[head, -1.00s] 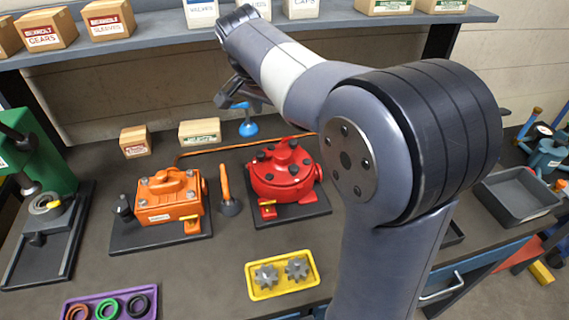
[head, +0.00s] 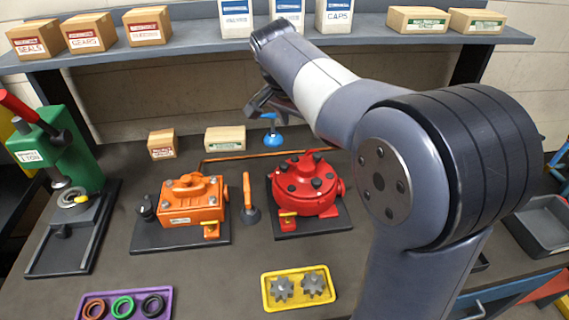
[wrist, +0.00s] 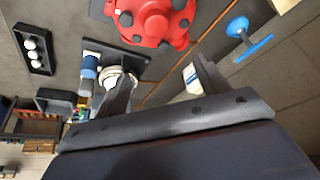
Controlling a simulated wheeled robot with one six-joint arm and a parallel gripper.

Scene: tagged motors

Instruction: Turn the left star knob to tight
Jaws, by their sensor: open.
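The red round housing (head: 304,187) stands on a dark plate at mid-bench, with several dark knobs on its top. The wrist view shows part of it (wrist: 150,22) at the top, cut by the frame edge. The orange motor (head: 183,203) stands to its left, with a dark knob (head: 147,207) at its left end. I cannot tell which knob is the left star knob, or any tight mark. My gripper (head: 262,102) is open and empty above the back of the bench, apart from both motors. Its spread fingers (wrist: 165,70) show in the wrist view.
An orange-handled tool (head: 250,200) stands between the motors. A yellow tray (head: 268,303) with grey gears and a purple tray (head: 167,291) with rings lie in front. A green press (head: 75,150) stands left. A blue stand (head: 273,137) is behind. My arm hides the bench's right part.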

